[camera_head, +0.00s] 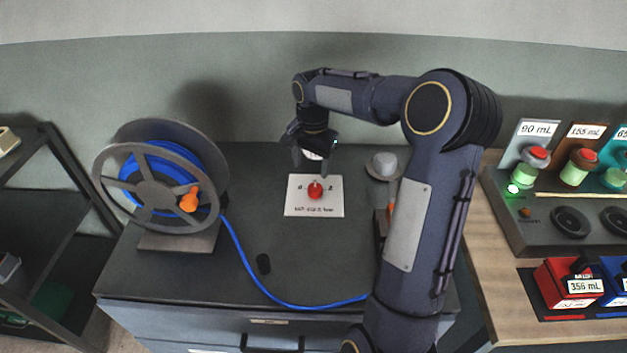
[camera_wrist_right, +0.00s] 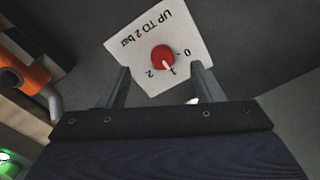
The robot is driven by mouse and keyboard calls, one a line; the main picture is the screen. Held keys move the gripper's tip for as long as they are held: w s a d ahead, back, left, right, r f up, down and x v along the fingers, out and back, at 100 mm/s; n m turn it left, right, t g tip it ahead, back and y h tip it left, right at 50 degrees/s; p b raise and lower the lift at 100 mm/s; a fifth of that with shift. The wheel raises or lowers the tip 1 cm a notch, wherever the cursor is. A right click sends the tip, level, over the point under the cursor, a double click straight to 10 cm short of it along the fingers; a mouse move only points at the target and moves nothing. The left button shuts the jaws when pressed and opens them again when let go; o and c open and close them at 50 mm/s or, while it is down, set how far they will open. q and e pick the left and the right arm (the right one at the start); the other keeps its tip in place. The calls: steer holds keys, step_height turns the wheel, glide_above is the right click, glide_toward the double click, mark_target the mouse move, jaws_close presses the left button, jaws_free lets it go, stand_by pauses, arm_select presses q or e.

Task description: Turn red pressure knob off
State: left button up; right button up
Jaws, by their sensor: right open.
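The red pressure knob (camera_head: 315,190) sits on a white label plate (camera_head: 300,208) on top of the dark cabinet. In the right wrist view the red knob (camera_wrist_right: 163,57) shows with its white pointer directed at the 1, between the 0 and the 2. The white plate (camera_wrist_right: 190,30) there reads "UP TO 2 bar". My right gripper (camera_head: 312,172) is open and points down above the knob. In the wrist view its two fingers (camera_wrist_right: 160,80) stand apart on either side of the knob, not closed on it. My left gripper is not in view.
A reel (camera_head: 150,190) with blue hose stands on the cabinet (camera_head: 270,235) at left; the hose (camera_head: 245,262) runs across the front. A grey round object (camera_head: 383,165) is right of the plate. Dispensers (camera_head: 535,160) and red and blue containers (camera_head: 570,280) are on the right bench.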

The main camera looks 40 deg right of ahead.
mark_target(315, 187)
steer(key=w+d+f+m, duration=0.2)
steer(key=d+f, duration=0.1)
steer(key=shift+w+f+g, duration=0.1)
steer(key=shift+f+g, duration=0.2)
step_height(315, 187, down, 8)
steer(key=shift+r+p, duration=0.2)
steer(key=shift+p, duration=0.45)
steer(key=c, duration=1)
steer(key=shift+o, duration=0.2)
